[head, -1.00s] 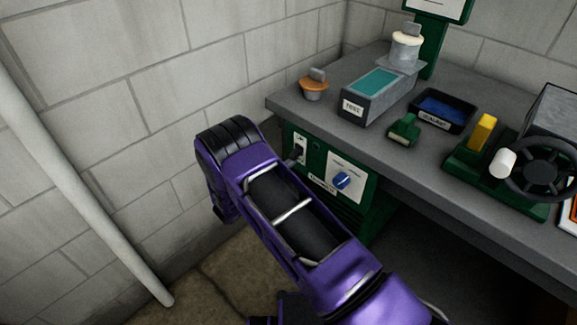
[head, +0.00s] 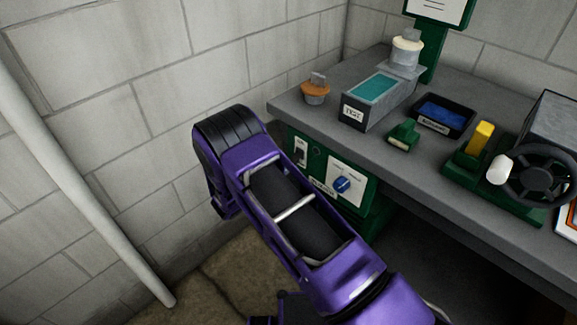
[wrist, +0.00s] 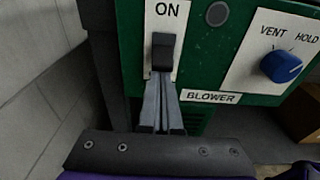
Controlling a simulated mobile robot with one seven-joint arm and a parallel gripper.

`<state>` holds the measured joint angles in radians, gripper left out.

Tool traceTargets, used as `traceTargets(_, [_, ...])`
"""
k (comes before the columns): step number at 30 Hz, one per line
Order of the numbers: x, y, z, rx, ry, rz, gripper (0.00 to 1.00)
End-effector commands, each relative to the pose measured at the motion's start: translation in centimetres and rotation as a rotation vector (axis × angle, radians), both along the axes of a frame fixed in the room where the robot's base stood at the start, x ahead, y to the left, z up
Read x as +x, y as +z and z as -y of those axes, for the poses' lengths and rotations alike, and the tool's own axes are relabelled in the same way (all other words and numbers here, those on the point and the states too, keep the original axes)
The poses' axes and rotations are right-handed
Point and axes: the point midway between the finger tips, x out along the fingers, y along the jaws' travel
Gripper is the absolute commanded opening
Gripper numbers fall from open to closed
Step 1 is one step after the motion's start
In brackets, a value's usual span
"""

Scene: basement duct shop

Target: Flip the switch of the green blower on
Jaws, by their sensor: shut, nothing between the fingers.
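The green blower panel (head: 319,160) is set under the front left of the bench, and its nameplate reads BLOWER in the wrist view (wrist: 211,97). Its switch is a black lever (wrist: 163,52) on a white plate marked ON at the top; the lever sits below that word. The plate's lower part is hidden by my fingers. My gripper (wrist: 162,84) is shut and empty, its fingertips right at the lever's lower end; I cannot tell if they touch it. In the head view the switch (head: 301,155) shows just beyond my arm, which hides the gripper.
A blue knob (wrist: 281,66) marked VENT and HOLD is right of the switch. The bench top (head: 290,107) overhangs the panel and holds a grey box (head: 361,112), an orange-topped cup (head: 315,92) and a black tray (head: 446,109). A block wall (head: 110,130) is close on the left.

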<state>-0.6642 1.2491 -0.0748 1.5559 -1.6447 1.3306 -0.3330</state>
Motion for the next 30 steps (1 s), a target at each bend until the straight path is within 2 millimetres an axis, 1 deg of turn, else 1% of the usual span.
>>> traceTargets(1, [0.0,0.4,0.0,0.011,0.000,-0.009,0.00])
traceTargets(8, [-0.1,1.3,-0.2,0.094,0.000,-0.092,0.00])
traceTargets(16, [-0.2,2.5,-0.3,0.245,-0.002,-0.240,0.00])
traceTargets(23, [-0.3,3.0,-0.3,0.346,0.000,-0.344,0.00])
traceTargets(24, [-0.4,2.7,-0.4,0.340,0.001,-0.344,0.00])
traceTargets(30, [-0.3,2.7,-0.4,0.339,0.001,-0.341,0.00])
